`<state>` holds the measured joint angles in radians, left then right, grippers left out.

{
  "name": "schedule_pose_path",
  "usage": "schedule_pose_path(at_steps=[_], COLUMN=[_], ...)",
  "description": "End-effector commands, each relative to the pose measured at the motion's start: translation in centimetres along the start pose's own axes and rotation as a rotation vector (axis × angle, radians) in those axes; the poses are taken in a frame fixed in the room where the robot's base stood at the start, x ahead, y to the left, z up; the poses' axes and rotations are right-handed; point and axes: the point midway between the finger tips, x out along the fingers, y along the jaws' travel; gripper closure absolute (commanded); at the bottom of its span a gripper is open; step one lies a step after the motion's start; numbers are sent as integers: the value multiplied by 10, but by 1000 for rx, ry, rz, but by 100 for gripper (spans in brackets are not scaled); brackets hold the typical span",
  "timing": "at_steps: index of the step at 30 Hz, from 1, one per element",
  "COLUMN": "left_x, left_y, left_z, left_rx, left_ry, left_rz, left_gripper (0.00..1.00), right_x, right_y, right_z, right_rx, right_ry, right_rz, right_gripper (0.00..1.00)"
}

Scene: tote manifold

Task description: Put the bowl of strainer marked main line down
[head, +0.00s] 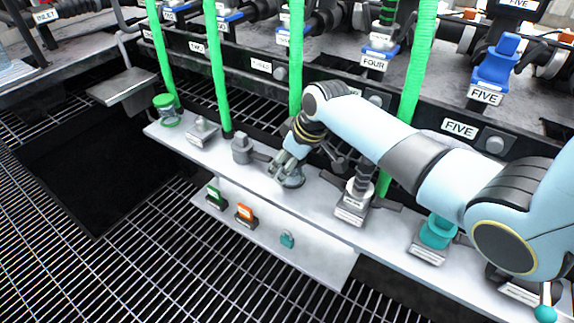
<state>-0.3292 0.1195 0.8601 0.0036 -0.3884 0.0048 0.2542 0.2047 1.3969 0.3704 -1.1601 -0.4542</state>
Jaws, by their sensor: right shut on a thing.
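My right gripper (284,162) reaches in from the right and points down over the long grey shelf (325,203). It is shut on a grey, rounded piece, which looks like the strainer bowl (292,181). The bowl is low, at the shelf's top; I cannot tell whether it touches the surface. The fingers hide part of it, and no main line label on it can be read. My left gripper is not in view.
A green-capped jar (167,110), a grey fitting (242,150) and a teal fitting (437,231) stand along the shelf. A lower ledge holds green (215,196), orange (245,213) and teal (287,239) items. Green vertical hoses (217,85) rise behind. Dark grating lies in front.

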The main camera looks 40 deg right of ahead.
Motion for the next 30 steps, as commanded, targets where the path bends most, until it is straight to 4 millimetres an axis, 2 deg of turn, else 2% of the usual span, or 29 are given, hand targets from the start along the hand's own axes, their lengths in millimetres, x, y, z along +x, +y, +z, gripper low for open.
schedule_pose_path(at_steps=[4, 5, 10, 20, 25, 27, 30], left_x=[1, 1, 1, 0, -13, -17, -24], left_y=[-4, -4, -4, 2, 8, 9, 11], left_z=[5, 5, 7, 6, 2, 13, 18], left_rx=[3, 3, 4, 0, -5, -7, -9], left_ry=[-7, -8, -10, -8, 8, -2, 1], left_rz=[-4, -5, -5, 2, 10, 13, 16], left_gripper=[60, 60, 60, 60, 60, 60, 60], right_x=[2, 2, 2, -1, -28, -45, -69], right_y=[0, 0, 0, 0, 1, 1, 1], right_z=[1, 1, 1, 0, -2, -2, -3], right_rx=[0, 0, 0, 0, -1, -1, -3], right_ry=[0, -1, -1, 0, 2, 2, 2], right_rz=[0, 0, 0, 0, 4, 3, 3], right_gripper=[76, 37, 15, 14, 14, 14, 14])
